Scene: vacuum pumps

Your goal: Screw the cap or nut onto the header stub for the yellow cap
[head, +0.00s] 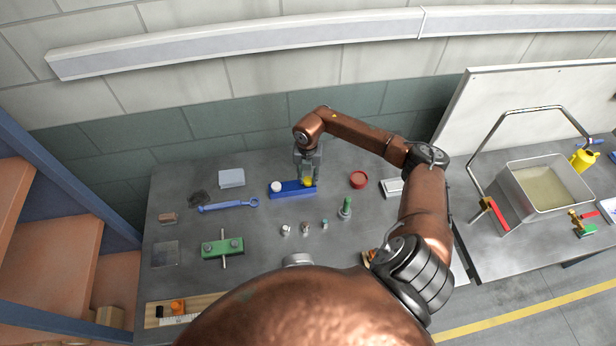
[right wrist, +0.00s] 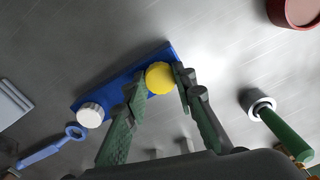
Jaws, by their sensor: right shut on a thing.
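A blue header block (head: 291,190) lies on the grey bench, with a white cap (head: 276,186) at its left end. The yellow cap (head: 308,181) is at the block's right end. In the right wrist view the yellow cap (right wrist: 160,77) sits over the right end of the blue block (right wrist: 120,78), and the white cap (right wrist: 90,115) is at the other end. My right gripper (head: 309,176) reaches down from above, its green-padded fingers (right wrist: 160,85) on either side of the yellow cap and shut on it. The stub under the cap is hidden. My left gripper is not in view.
A blue wrench (head: 228,205) lies left of the block, and a red round dish (head: 359,180) lies to the right. A green fixture (head: 222,247) is at the front left. Several small fittings (head: 305,228) stand in front of the block.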

